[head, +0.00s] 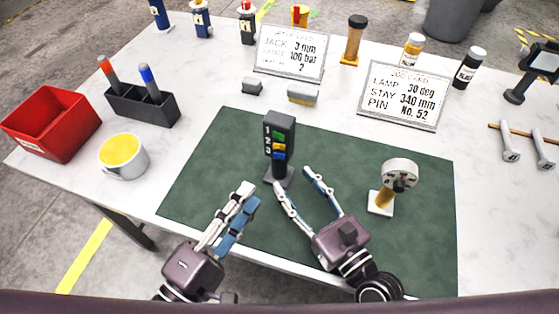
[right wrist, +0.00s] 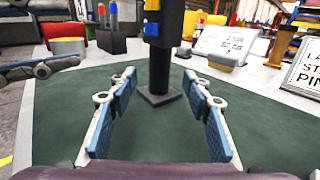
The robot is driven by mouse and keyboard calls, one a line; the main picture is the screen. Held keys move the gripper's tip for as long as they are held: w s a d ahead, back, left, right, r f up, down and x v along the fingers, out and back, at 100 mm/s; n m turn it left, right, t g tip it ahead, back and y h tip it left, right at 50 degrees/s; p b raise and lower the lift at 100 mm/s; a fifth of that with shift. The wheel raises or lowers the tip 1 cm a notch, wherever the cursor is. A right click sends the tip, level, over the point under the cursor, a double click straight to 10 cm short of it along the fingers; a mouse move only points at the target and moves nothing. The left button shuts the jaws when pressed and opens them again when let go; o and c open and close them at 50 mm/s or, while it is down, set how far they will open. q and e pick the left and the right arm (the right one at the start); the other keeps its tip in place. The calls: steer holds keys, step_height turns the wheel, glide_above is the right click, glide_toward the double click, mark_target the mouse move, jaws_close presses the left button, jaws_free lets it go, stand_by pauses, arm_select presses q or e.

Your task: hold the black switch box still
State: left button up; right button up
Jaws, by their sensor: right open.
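The black switch box (head: 280,132) stands upright on a foot plate on the green mat (head: 340,152). Its face has numbers and green, yellow and blue switches. In the right wrist view the box (right wrist: 163,62) stands straight ahead, its top cut off. My right gripper (head: 293,178) is open and empty, its fingers pointing at the lower part of the box, with the fingertips just short of it. My left gripper (head: 252,193) is left of and nearer than the box, apart from it; its fingers are seen side-on, so their gap is unclear.
A round gauge on a stand (head: 400,175) is on the mat at right. A yellow-topped cup (head: 123,157), a red bin (head: 50,122) and a pen holder (head: 142,105) stand at left.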

mark_target(284, 169)
steer(key=x, duration=0.7)
steer(key=shift+w+a+f, duration=0.1)
steer(key=shift+w+a, duration=0.05)
steer(key=shift+w, duration=0.1)
